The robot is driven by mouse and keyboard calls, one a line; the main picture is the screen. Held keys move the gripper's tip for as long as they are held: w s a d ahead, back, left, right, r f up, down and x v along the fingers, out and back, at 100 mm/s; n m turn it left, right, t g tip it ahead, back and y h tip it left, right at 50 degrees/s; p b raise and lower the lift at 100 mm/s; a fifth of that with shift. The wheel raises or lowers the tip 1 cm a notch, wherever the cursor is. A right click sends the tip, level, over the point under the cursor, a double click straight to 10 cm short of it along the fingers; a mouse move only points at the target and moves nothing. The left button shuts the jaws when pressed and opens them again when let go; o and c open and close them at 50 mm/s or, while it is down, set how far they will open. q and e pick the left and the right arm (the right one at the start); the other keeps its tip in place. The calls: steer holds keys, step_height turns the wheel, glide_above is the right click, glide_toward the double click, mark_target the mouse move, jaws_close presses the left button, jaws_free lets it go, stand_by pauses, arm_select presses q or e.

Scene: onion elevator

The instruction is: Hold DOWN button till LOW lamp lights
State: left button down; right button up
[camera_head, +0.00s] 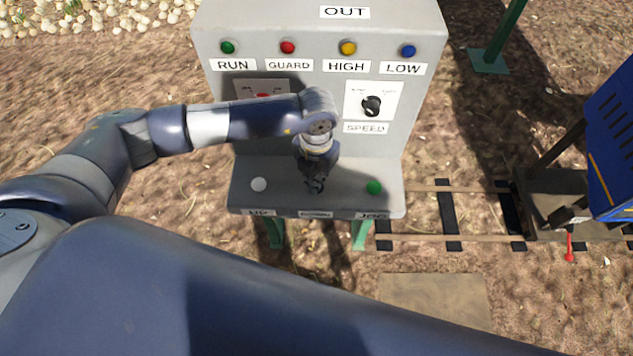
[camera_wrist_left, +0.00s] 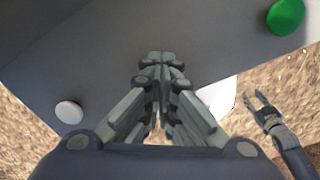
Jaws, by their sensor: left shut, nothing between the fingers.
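The grey control console (camera_head: 420,110) stands in front of me. Its lower shelf holds a white button (camera_head: 258,184) over the UP label and a green button (camera_head: 374,187) over the JOG label. The middle label (camera_head: 316,215) is too small to read, and any button there is hidden by my left gripper (camera_head: 315,186). That gripper is shut and empty, pointing down at the shelf's middle; I cannot tell if it touches. The blue LOW lamp (camera_head: 408,51) shows no clear glow. My right gripper (camera_wrist_left: 254,98) is open, low beside the console in the left wrist view.
RUN (camera_head: 227,47), GUARD (camera_head: 287,47) and HIGH (camera_head: 348,48) lamps sit left of LOW. A SPEED knob (camera_head: 371,105) is just right of my left wrist. Rails (camera_head: 450,215) and a blue cart (camera_head: 610,140) lie to the right.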

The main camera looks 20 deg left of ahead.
arm_select(q)
step_height(320, 180, up, 7)
steer(key=p, duration=0.4)
stand_by(0.4)
stand_by(0.6)
